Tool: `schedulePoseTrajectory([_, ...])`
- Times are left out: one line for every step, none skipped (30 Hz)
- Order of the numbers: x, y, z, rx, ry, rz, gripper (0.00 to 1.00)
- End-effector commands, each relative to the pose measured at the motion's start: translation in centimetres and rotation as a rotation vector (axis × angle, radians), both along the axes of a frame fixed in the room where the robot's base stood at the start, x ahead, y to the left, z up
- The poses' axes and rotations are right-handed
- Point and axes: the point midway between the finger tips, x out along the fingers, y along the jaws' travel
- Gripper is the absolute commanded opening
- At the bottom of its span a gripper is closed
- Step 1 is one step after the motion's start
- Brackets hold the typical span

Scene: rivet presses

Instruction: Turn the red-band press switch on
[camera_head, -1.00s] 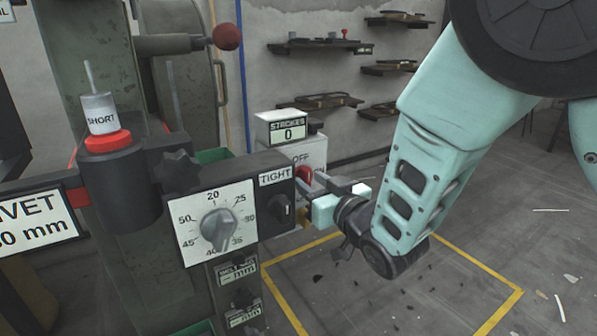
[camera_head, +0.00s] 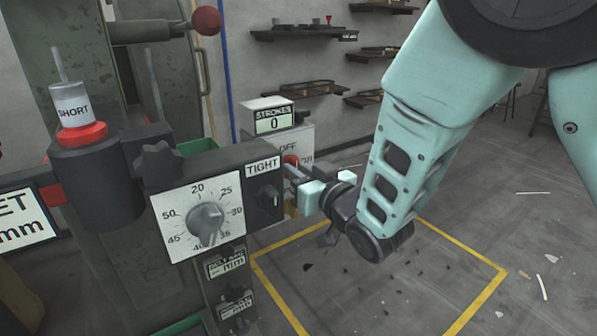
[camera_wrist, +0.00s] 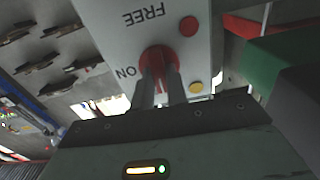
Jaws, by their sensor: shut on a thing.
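The red switch knob (camera_wrist: 158,58) sits on a pale switch box (camera_wrist: 185,12) in the wrist view, with upside-down FREE and ON lettering beside it. My gripper (camera_wrist: 163,72) is shut on this knob, one finger on each side. In the head view the red knob (camera_head: 290,160) shows only partly, below the word OFF on the grey-white box (camera_head: 308,137), and part of another label shows to its right. My gripper (camera_head: 296,176) reaches it from the right, with its fingertips partly hidden behind the dark TIGHT panel. The knob's exact angle is hard to tell.
The press has a white dial (camera_head: 204,222), a dark TIGHT knob (camera_head: 267,197) close left of my gripper, and a STROKES counter (camera_head: 272,120) reading 0. A red button (camera_wrist: 188,26) and a yellow one (camera_wrist: 196,87) flank the knob. Floor to the right is mostly open.

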Motion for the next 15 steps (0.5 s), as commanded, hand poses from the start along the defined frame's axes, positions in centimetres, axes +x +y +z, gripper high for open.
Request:
schedulePoseTrajectory([0.05,-0.10,-0.02,0.017,0.010,-0.001,0.00])
schedulePoseTrajectory([0.05,-0.10,-0.03,0.030,0.019,-0.001,0.00])
schedulePoseTrajectory([0.06,-0.11,-0.07,0.047,0.031,-0.001,0.00])
schedulePoseTrajectory([0.10,-0.16,-0.08,0.062,0.041,-0.002,0.00])
schedulePoseTrajectory([0.08,-0.14,-0.10,0.079,0.052,-0.001,0.00])
schedulePoseTrajectory([0.13,-0.21,-0.10,0.102,0.068,-0.003,0.00])
schedulePoseTrajectory([0.11,-0.18,-0.10,0.123,0.081,-0.002,0.00])
schedulePoseTrajectory([0.15,-0.23,-0.09,0.143,0.093,-0.003,0.00])
schedulePoseTrajectory([0.14,-0.23,-0.12,0.172,0.113,-0.002,0.00])
schedulePoseTrajectory([0.17,-0.27,-0.14,0.195,0.128,-0.003,0.00])
schedulePoseTrajectory([0.17,-0.28,-0.14,0.218,0.144,-0.003,0.00])
schedulePoseTrajectory([0.18,-0.31,-0.13,0.249,0.164,-0.003,0.00])
schedulePoseTrajectory([0.19,-0.31,-0.14,0.273,0.181,-0.003,0.00])
schedulePoseTrajectory([0.20,-0.33,-0.17,0.297,0.197,-0.003,0.00])
schedulePoseTrajectory([0.21,-0.35,-0.20,0.328,0.219,-0.003,0.00])
